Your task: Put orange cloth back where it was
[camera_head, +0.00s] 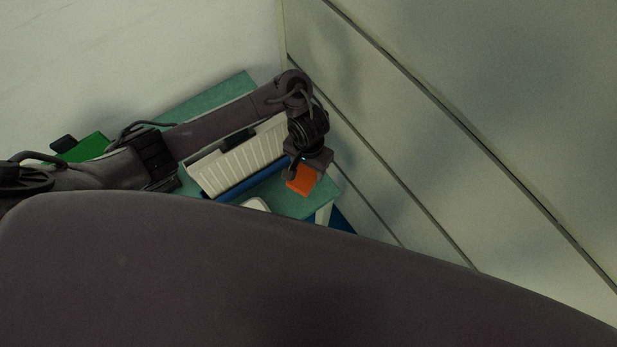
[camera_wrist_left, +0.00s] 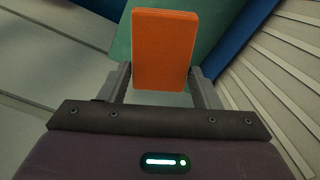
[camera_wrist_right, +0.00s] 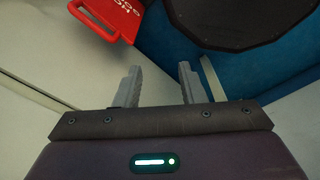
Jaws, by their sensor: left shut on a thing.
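The orange cloth (camera_head: 302,180) is a flat, folded block at the right end of the green table in the head view. My left gripper (camera_head: 298,168) is shut on it. In the left wrist view the orange cloth (camera_wrist_left: 165,48) stands between the two fingers (camera_wrist_left: 160,85), with the green surface behind it. I cannot tell whether the cloth touches the table. My right gripper (camera_wrist_right: 160,85) shows only in the right wrist view, with its fingers apart and nothing between them.
The green table (camera_head: 315,200) bears a ribbed white rack (camera_head: 235,165) with a blue edge beside my left arm. A green item (camera_head: 88,147) is at the left. A panelled wall (camera_head: 400,150) stands close on the right. A red item (camera_wrist_right: 112,15) and a dark round thing (camera_wrist_right: 235,20) are beyond my right gripper.

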